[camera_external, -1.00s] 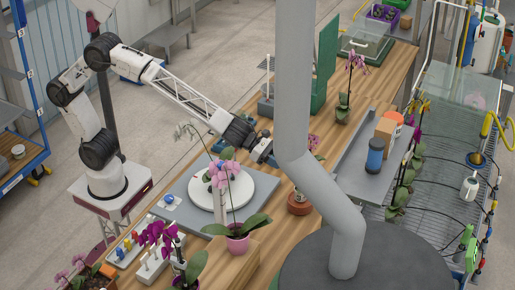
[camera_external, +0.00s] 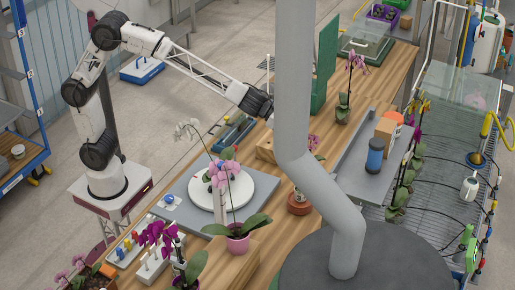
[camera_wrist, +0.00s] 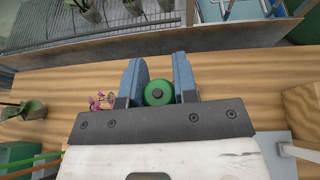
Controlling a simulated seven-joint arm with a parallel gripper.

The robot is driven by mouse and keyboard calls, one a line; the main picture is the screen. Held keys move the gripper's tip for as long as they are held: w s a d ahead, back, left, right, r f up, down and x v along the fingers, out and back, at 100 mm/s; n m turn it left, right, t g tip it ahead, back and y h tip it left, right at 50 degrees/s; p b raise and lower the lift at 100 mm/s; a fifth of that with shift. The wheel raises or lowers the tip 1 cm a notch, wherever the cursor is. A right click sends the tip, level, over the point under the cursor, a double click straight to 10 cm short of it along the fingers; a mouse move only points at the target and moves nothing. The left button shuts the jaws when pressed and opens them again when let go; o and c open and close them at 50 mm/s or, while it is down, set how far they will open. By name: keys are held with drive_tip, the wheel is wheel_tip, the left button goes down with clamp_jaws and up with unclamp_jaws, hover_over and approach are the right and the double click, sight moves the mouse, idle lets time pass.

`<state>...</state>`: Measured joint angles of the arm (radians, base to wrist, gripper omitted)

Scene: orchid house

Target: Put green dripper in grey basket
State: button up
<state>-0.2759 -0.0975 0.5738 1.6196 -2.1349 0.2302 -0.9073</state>
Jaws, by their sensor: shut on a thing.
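My gripper (camera_wrist: 159,78) has two blue fingers, closed on the round green dripper (camera_wrist: 159,93) in the wrist view. Bench top shows beyond the fingers, and the dripper is held above it. In the external view the arm's end (camera_external: 257,103) is raised over the back part of the wooden bench. The fingertips and the dripper are hidden there, by the thick grey post. I cannot pick out the grey basket with certainty in either view.
The grey post (camera_external: 296,80) stands in front of the arm's end. A wooden block (camera_external: 265,151), a blue-grey tray (camera_external: 232,132) and a white turntable (camera_external: 259,190) with a pink orchid are on the bench (camera_external: 385,85).

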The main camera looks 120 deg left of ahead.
drive_tip(key=s+a+r, duration=0.2)
drive_tip(key=a+r, duration=0.2)
drive_tip(key=a, duration=0.4)
drive_tip(key=s+a+r+n+y, duration=0.1)
drive_tip(key=s+a+r, duration=0.15)
drive_tip(key=a, duration=0.55)
drive_tip(key=s+a+r, duration=0.1)
drive_tip(key=a+r, duration=0.4)
drive_tip(key=a, duration=0.3)
drive_tip(key=n+g+y, duration=0.4)
drive_tip(key=n+y, duration=0.3)
drive_tip(key=y, duration=0.1)
hover_over(271, 95)
drive_tip(key=s+a, duration=0.3)
drive_tip(key=s, duration=0.1)
wheel_tip(271, 95, down, 31)
drive_tip(key=shift+a+h, duration=0.1)
drive_tip(key=shift+h, duration=0.2)
drive_tip(key=shift+f, duration=1.9)
drive_tip(key=shift+f, duration=0.15)
drive_tip(key=shift+f, duration=1.9)
